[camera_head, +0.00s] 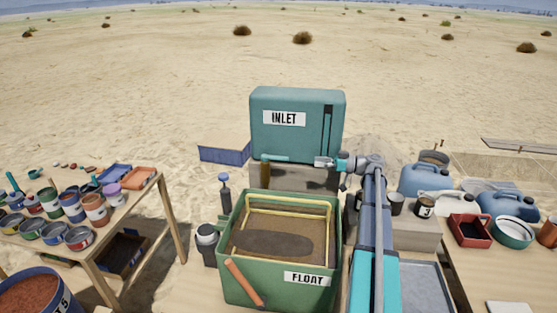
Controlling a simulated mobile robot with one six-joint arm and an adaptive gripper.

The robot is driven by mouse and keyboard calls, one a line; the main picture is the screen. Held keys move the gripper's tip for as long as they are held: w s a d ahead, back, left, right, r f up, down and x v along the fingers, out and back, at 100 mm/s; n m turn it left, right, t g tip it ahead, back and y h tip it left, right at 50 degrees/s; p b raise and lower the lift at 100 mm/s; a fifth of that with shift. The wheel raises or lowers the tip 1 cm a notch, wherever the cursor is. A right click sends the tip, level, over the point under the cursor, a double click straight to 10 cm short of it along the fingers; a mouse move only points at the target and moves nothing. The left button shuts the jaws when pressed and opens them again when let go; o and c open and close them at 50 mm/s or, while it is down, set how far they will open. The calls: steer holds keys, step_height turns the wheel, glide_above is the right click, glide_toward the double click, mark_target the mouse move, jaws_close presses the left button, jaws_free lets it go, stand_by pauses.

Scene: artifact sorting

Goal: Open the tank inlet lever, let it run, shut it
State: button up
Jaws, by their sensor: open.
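The teal tank (298,105) with the white INLET label (284,118) stands on a block behind the bench. A light teal lever-like bar (289,158) sticks out level at its lower front, running toward my gripper. A brown, upright spout-like piece (265,172) hangs at the bar's left end. My gripper (322,162) is open at the right end of the bar, in front of the tank's lower right. I cannot tell whether its fingers touch the bar. My arm reaches up from the bottom right.
A green FLOAT bin (302,296) with a yellow frame stands below the tank, an orange-handled tool (244,281) leaning on it. A left table holds several paint cans (95,207). Blue jugs (424,180) and trays (470,231) crowd the right. A blue box (224,154) sits left of the tank.

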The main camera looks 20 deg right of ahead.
mark_target(268, 158)
steer(key=x, duration=1.3)
steer(key=shift+w+a, duration=0.1)
steer(key=shift+a, duration=0.35)
jaws_close()
